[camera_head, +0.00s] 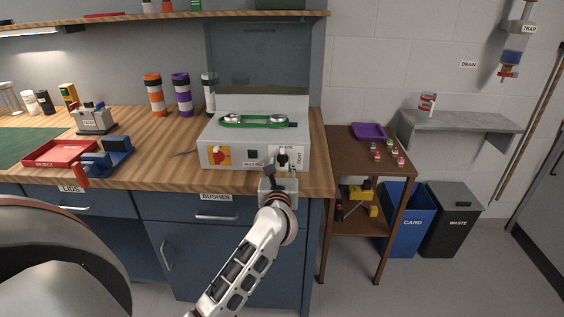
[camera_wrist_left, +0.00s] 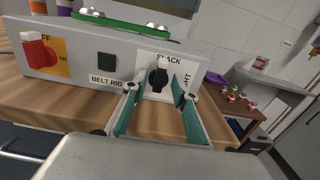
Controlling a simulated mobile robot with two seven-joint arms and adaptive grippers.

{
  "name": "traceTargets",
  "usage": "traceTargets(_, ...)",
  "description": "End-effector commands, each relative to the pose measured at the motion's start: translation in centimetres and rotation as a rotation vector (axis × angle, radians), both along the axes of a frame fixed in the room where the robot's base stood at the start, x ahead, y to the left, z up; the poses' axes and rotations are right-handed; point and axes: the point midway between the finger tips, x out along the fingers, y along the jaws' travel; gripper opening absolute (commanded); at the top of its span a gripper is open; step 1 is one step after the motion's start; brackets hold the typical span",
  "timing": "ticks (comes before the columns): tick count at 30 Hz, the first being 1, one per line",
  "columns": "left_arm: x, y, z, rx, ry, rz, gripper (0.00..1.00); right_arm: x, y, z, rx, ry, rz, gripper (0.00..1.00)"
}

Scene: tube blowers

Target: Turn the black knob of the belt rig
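The belt rig (camera_head: 225,133) is a grey box on the wooden bench with a green belt (camera_head: 252,121) around two pulleys on top. Its black knob (camera_head: 283,156) sits at the right of the front panel, on a white plate marked SLACK and TIGHT. In the left wrist view the knob (camera_wrist_left: 158,79) appears between the teal fingers of my left gripper (camera_wrist_left: 160,92), with a gap on either side. The left gripper (camera_head: 281,168) is open in front of the panel, and whether its tips reach past the knob is unclear. My right gripper is not in view.
A red and yellow switch (camera_head: 219,155) and a dark green button (camera_wrist_left: 106,63) are left of the knob. A red tray (camera_head: 53,153) and a blue device (camera_head: 112,155) stand left on the bench. A brown side table (camera_head: 365,158) stands right of the bench.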

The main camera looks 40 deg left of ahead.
Motion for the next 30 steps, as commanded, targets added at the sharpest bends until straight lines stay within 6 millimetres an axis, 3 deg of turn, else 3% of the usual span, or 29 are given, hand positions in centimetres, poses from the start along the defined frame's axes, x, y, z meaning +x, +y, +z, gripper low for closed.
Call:
traceTargets(9, -5.5, -3.4, -0.1, -0.003, 0.001, -0.002, 0.28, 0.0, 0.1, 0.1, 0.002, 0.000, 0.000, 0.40)
traceTargets(15, -8.0, -4.9, -0.1, -0.003, 0.001, -0.001, 0.28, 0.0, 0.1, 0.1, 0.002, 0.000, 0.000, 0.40)
traceTargets(30, -8.8, -5.4, 0.0, -0.002, 0.000, 0.000, 0.28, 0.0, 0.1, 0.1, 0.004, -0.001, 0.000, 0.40)
